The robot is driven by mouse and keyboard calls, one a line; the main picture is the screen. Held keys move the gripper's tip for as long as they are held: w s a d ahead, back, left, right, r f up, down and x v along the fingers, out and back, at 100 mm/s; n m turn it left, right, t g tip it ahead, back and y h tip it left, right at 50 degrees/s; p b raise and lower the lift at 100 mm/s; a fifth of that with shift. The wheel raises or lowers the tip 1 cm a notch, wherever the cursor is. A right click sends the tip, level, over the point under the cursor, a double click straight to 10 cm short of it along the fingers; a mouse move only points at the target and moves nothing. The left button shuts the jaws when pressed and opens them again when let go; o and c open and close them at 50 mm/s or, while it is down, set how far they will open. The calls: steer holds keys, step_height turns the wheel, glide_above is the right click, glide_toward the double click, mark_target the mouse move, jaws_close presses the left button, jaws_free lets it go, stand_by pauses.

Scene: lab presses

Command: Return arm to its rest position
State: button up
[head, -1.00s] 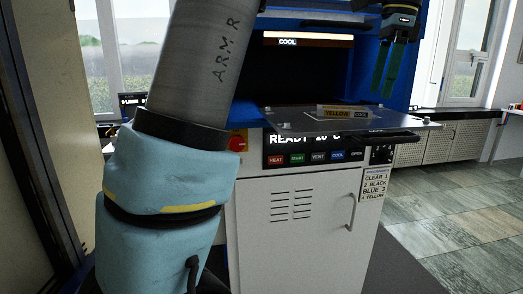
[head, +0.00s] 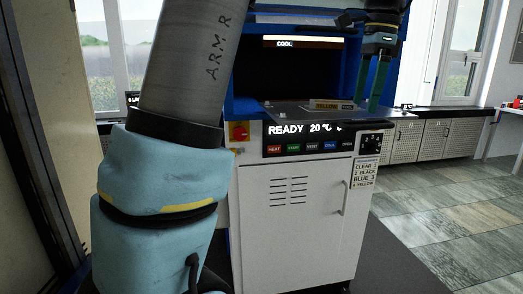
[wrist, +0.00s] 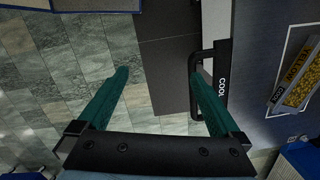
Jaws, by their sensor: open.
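My gripper (head: 370,82) has two green fingers pointing down, in front of the right side of the press opening. The tray (head: 285,112) sticks out of the press.
The white press cabinet (head: 295,215) has a display reading READY 20 °C and a row of coloured buttons. A label card (head: 366,174) hangs at its right. Tiled floor (head: 440,200) lies open to the right. A tan panel (head: 35,130) stands close on the left.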

steer(key=w+a+f+n+h, duration=0.1)
steer(key=w+a+f+n, duration=0.1)
steer(key=a+f+n, duration=1.1)
steer(key=s+a+f+n, duration=0.2)
steer(key=s+a+f, duration=0.1)
steer(key=a+f, duration=0.3)
steer(key=s+a+f+n+t, duration=0.1)
steer(key=s+a+f+n, duration=0.1)
steer(key=s+a+f, duration=0.2)
steer(key=a+f, duration=0.3)
steer(key=a, duration=0.3)
steer(key=shift+s+n, duration=0.25)
steer(key=shift+n, duration=0.05)
steer(key=shift+c, duration=0.2)
